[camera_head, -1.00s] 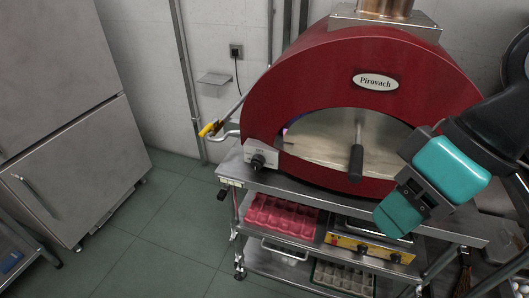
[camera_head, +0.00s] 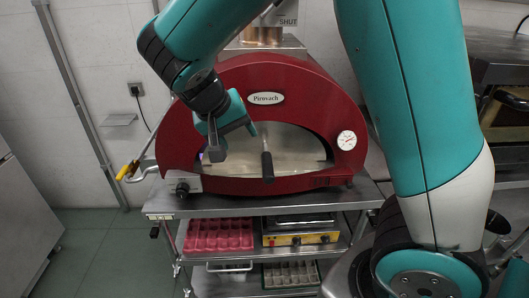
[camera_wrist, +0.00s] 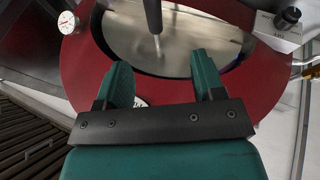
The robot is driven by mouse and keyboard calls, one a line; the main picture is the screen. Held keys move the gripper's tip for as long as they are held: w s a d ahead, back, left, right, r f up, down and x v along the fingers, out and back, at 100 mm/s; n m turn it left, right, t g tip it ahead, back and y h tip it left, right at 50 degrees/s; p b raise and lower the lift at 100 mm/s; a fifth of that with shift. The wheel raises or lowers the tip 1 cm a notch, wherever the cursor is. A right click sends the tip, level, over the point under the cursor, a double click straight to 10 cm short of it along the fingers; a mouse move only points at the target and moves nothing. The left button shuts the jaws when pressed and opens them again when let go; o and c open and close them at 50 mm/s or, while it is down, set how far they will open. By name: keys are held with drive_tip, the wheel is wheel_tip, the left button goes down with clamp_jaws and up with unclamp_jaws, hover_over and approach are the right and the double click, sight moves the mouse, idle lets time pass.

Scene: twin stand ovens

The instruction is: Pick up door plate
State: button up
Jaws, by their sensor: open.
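The door plate (camera_head: 300,148) is a pale metal sheet across the arched mouth of the red oven. Its handle (camera_head: 267,163) stands out from it with a black grip at the lower end. In the wrist view the plate (camera_wrist: 185,40) appears upside down, and the handle (camera_wrist: 152,14) enters from the top edge. My gripper (camera_head: 234,138) is in front of the oven's left half, up and left of the black grip. The wrist view shows its green fingers (camera_wrist: 160,72) spread with nothing between them. The gripper hides part of the plate's left side.
The red oven (camera_head: 265,80) stands on a steel cart (camera_head: 285,206) with lower shelves holding a red tray (camera_head: 220,236). A control knob box (camera_head: 183,186) sits at the oven's left, beside a yellow-handled valve (camera_head: 124,172). Free floor (camera_head: 95,250) lies at left.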

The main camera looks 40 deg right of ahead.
sight(265, 163)
drive_tip(key=shift+m+h, duration=0.5)
drive_tip(key=shift+h, duration=0.1)
drive_tip(key=p+x, duration=0.1)
drive_tip(key=x, duration=0.5)
drive_tip(key=p+x, duration=0.2)
drive_tip(key=x, duration=0.4)
drive_tip(key=shift+w+d+r, duration=0.2)
drive_tip(key=shift+d, duration=0.1)
drive_tip(key=shift+a+f+p+x, duration=0.15)
drive_tip(key=shift+p+x, duration=0.55)
drive_tip(key=shift+x, duration=0.7)
drive_tip(key=shift+a+f+p+x, duration=0.15)
drive_tip(key=shift+p+x, duration=0.5)
drive_tip(key=shift+x, duration=0.75)
drive_tip(key=shift+r, duration=0.1)
clamp_jaws()
